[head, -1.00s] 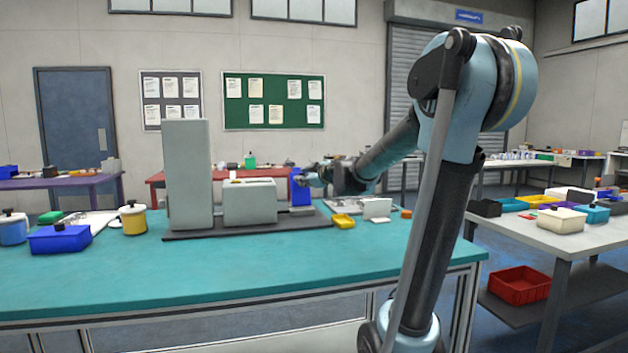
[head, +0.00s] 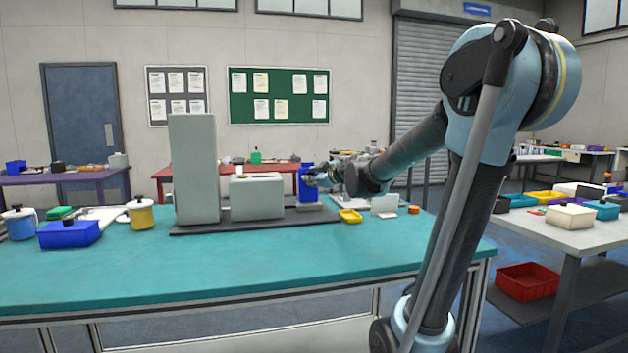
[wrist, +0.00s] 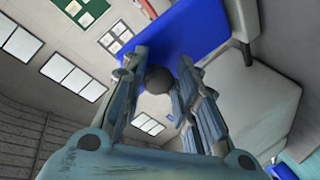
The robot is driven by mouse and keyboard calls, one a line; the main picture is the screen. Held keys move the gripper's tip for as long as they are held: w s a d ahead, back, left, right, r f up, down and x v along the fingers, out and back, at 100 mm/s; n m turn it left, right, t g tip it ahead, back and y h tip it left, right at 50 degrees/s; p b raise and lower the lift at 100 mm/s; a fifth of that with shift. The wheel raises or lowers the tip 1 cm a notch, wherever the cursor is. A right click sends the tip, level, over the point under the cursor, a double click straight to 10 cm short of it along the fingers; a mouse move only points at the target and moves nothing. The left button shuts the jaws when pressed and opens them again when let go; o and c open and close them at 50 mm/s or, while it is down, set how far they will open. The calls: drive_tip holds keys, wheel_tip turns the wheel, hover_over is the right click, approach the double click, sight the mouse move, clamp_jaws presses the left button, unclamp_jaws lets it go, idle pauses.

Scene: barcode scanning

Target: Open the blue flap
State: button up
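The blue flap (head: 308,183) stands upright at the right end of the grey fixture (head: 257,198) on the teal table. In the wrist view it is a blue panel (wrist: 205,32) with a dark round knob (wrist: 158,79) near its edge. My gripper (head: 314,178) is at the flap's right side in the head view, partly overlapping it. In the wrist view my gripper (wrist: 160,62) has its two fingers apart, one on each side of the knob. Gaps show beside the knob, and I see no clear contact.
A tall grey block (head: 195,168) stands at the fixture's left. A yellow tray (head: 350,216), a pale block (head: 384,204) and an orange piece (head: 413,210) lie right of it. A blue box (head: 69,234) and a yellow pot (head: 140,215) stand left. The table's front is clear.

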drive_tip(key=o, duration=0.4)
drive_tip(key=shift+s+a+f, duration=0.1)
drive_tip(key=shift+a+f, duration=0.05)
drive_tip(key=shift+a, duration=0.2)
drive_tip(key=shift+d, duration=0.1)
drive_tip(key=v, duration=1.1)
drive_tip(key=shift+s+d, duration=0.25)
drive_tip(key=shift+s, duration=0.05)
drive_tip(key=shift+s, duration=0.1)
